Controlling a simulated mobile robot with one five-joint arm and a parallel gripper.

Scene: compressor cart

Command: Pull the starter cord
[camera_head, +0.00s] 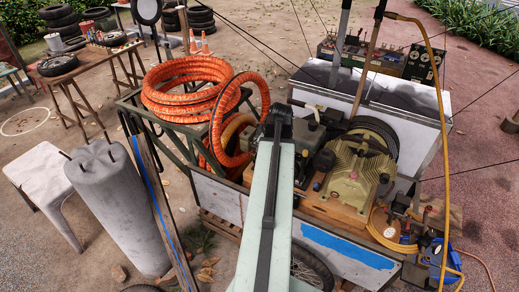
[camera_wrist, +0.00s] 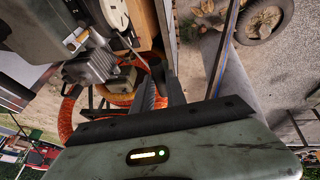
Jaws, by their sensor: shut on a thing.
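My gripper (camera_wrist: 161,78) shows in the wrist view, its two dark fingers close together at the picture's middle. It is shut on the starter cord's handle, which is mostly hidden between the fingers. A thin pale line, probably the starter cord (camera_wrist: 131,46), runs from the upper left towards the fingertips. A grey finned engine part (camera_wrist: 88,69) lies just left of the fingers. In the head view, my pale arm reaches up the middle to the engine (camera_head: 312,132) on the cart, and its dark end hides the fingers and cord.
Coiled orange hose (camera_head: 187,88) lies left of my arm's end, in the wrist view too. A beige compressor (camera_head: 352,177) sits to the right. A yellow pipe (camera_head: 441,110) rises at the cart's right. A grey cylinder (camera_head: 116,205) and white stool (camera_head: 38,175) stand left.

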